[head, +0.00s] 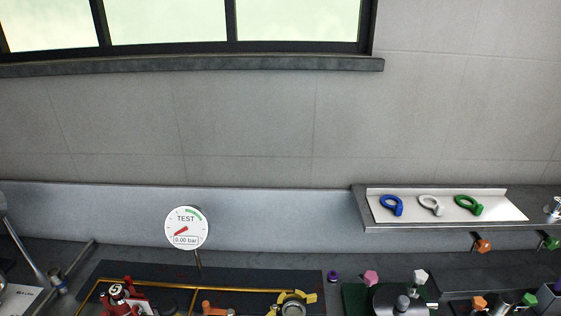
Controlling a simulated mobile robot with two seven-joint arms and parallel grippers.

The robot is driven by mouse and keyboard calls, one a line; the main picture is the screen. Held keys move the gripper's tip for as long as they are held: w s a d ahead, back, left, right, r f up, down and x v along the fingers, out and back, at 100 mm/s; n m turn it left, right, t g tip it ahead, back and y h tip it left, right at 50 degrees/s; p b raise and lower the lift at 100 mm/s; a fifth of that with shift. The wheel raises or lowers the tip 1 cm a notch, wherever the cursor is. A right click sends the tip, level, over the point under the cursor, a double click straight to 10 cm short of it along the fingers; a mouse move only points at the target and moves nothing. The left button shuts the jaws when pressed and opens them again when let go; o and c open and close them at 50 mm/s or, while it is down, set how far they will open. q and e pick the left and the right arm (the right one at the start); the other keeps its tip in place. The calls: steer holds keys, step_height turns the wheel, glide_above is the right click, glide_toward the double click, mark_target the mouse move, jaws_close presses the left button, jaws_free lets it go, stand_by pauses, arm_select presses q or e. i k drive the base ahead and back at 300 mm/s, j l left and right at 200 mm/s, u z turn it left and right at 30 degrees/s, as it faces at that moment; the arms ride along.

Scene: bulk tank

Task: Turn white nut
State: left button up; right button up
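A small white nut-like piece (420,277) stands at the lower right, on or just behind a grey metal fitting (400,304) that the bottom edge cuts off. A pink nut-like piece (371,278) is to its left. A white ring-shaped tool (431,205) lies on the shelf tray above, between a blue one (391,206) and a green one (468,205). Neither of my grippers shows in this view.
A round TEST gauge (186,228) reading 0.00 bar stands left of centre. Red, orange and yellow fittings (293,303) sit along the bottom. The metal shelf (375,224) overhangs the right side. Orange and green pieces (482,246) are below it.

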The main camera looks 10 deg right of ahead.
mark_target(420, 276)
steer(key=z, duration=1.25)
